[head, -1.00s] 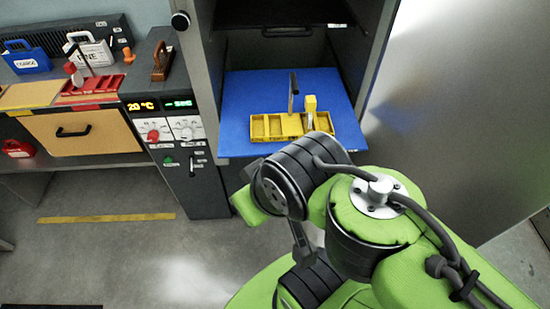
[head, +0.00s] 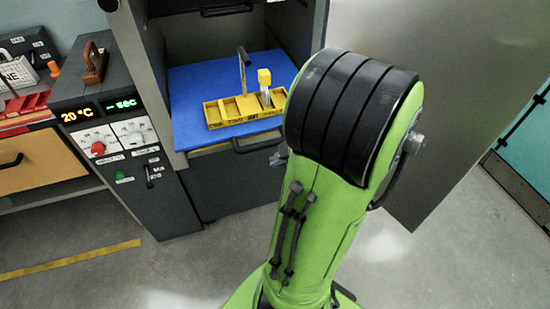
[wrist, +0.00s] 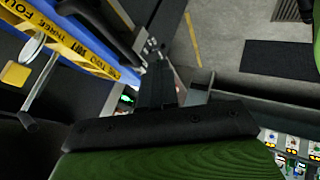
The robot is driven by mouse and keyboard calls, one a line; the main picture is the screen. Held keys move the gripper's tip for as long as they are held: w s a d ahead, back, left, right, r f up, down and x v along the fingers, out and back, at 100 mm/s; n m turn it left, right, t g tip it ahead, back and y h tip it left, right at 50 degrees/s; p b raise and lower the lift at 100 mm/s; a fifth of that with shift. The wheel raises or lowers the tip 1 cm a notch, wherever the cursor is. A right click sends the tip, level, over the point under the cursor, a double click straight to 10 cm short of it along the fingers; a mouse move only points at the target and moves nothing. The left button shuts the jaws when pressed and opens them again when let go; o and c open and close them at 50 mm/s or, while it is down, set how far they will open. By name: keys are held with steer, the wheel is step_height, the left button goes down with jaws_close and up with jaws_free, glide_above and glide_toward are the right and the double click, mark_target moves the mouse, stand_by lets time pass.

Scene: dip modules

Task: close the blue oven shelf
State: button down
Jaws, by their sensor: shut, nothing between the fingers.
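The blue oven shelf (head: 190,88) lies in the open oven at the upper middle of the head view. A yellow compartment tray (head: 232,110) rests on it, with a black-gripped upright handle (head: 244,68). My gripper is mostly hidden behind my arm in the head view; a small grey part (head: 278,158) shows just in front of the shelf. In the wrist view my gripper (wrist: 170,88) is shut and empty, close to the blue shelf edge (wrist: 110,32) and the labelled tray (wrist: 75,38). I cannot tell whether it touches the shelf.
The grey oven door (head: 400,120) stands open on the right. A black handle (head: 258,142) is below the shelf front. A control panel (head: 110,135) with a red knob and lit displays is left of the oven. The floor (head: 180,270) in front is clear.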

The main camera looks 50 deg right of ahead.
steer(key=w+d+f, duration=0.1)
steer(key=w+f, duration=0.3)
steer(key=w, duration=0.3)
steer(key=shift+w+d+f+b, duration=0.15)
steer(key=shift+w+d+b, duration=0.15)
steer(key=shift+d, duration=0.1)
